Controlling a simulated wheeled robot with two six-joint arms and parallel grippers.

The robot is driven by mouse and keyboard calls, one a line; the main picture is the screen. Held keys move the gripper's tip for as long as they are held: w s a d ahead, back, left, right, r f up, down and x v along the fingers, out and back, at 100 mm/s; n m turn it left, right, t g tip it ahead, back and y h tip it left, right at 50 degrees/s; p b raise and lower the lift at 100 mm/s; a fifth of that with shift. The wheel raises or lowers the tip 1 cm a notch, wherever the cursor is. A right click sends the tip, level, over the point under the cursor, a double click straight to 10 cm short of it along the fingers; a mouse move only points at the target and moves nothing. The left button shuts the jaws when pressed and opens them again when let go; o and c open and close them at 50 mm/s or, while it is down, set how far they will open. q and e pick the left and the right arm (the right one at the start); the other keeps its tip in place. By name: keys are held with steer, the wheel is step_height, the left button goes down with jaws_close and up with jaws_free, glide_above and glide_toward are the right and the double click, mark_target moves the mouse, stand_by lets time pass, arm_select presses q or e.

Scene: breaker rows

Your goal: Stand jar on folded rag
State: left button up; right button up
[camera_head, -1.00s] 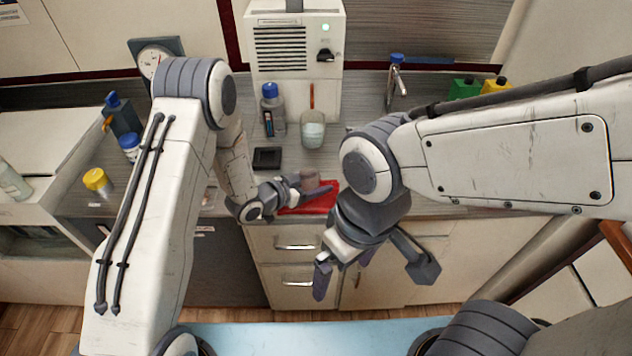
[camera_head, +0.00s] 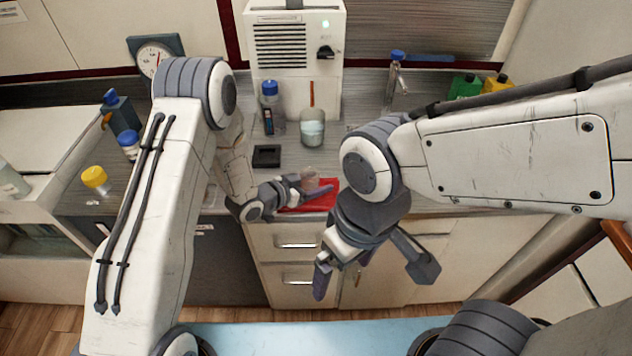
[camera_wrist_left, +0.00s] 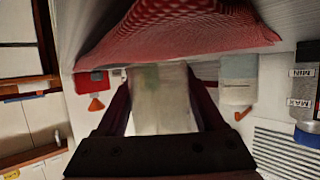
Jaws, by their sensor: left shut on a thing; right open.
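A small, pale, cloudy jar (camera_head: 309,182) is between the fingers of my left gripper (camera_head: 312,187), which is shut on it. The jar also shows upright in the left wrist view (camera_wrist_left: 160,100), where the picture is upside down. The folded red rag (camera_head: 322,203) lies on the counter's front part, under the jar and gripper; it fills the top of the left wrist view (camera_wrist_left: 175,30). The jar's base is at or very near the rag; I cannot tell whether they touch. My right gripper (camera_head: 344,268) is open and empty, in front of the drawers.
Behind the rag are a dark square pad (camera_head: 266,156), a beaker (camera_head: 312,128), a blue-capped bottle (camera_head: 272,110) and a white machine (camera_head: 294,55). A yellow-capped jar (camera_head: 96,181) is at left.

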arm_select(q)
steer(key=shift+f, duration=0.2)
steer(key=o, duration=1.5)
steer(key=b+v, duration=0.1)
steer(key=v, duration=0.8)
steer(key=shift+b, duration=0.4)
steer(key=shift+v, duration=0.75)
steer(key=shift+r, duration=0.1)
